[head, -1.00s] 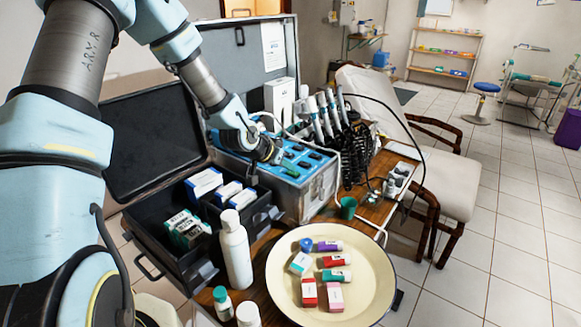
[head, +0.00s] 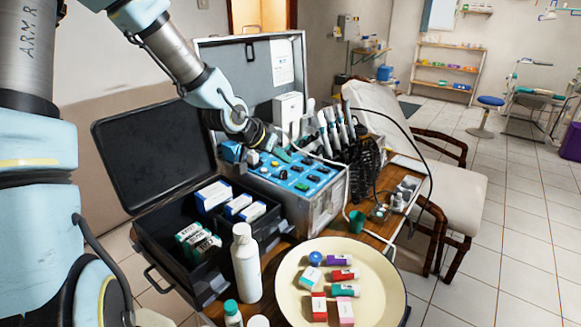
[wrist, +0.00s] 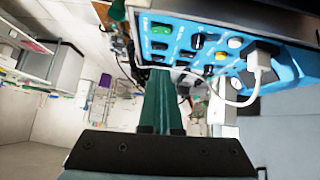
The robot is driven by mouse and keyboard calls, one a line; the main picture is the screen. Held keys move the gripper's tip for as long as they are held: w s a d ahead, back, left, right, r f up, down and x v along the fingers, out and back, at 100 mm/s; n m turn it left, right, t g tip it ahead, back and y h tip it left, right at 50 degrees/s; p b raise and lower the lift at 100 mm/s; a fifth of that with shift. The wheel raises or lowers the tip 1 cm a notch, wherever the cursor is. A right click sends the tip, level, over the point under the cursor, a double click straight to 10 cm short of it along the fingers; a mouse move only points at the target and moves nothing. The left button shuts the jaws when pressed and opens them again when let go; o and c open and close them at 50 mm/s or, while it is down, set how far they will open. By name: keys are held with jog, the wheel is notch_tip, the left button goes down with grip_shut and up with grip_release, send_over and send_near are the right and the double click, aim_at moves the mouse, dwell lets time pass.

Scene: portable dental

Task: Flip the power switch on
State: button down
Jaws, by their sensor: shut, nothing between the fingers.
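The dental unit's blue control panel (head: 290,182) is set in a metal case and carries several dark switches and round knobs. It also shows upside down at the top of the wrist view (wrist: 183,48), with a green-coloured switch (wrist: 160,29) near its left end. I cannot tell which switch is the power switch or how it is set. My gripper (head: 283,155) is above the back part of the panel. Its teal fingers are together and empty in the wrist view (wrist: 160,100), apparently apart from the panel.
Handpieces (head: 335,125) and dark coiled hoses stand right of the panel. A white cable and plug (wrist: 260,62) lie close to the fingers. An open black case (head: 150,240), a white bottle (head: 246,265) and a cream plate (head: 385,300) with small boxes are in front.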

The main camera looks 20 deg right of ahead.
jog(key=shift+v, duration=1)
jog(key=shift+w+f, duration=0.1)
jog(key=shift+s+d+b, duration=0.4)
jog(key=shift+s+b, duration=0.25)
jog(key=shift+b, duration=2.8)
jog(key=b, duration=0.1)
send_over(302, 186)
jog(key=s, duration=0.1)
jog(key=f, duration=0.7)
jog(key=shift+s+a, duration=0.1)
jog(key=shift+a, duration=0.25)
notch_tip(302, 186, down, 2)
jog(key=shift+a+f+p, duration=0.1)
jog(key=shift+f+p, duration=0.1)
jog(key=shift+p, duration=0.1)
jog(key=shift+s+f, duration=0.1)
jog(key=shift+f, duration=0.6)
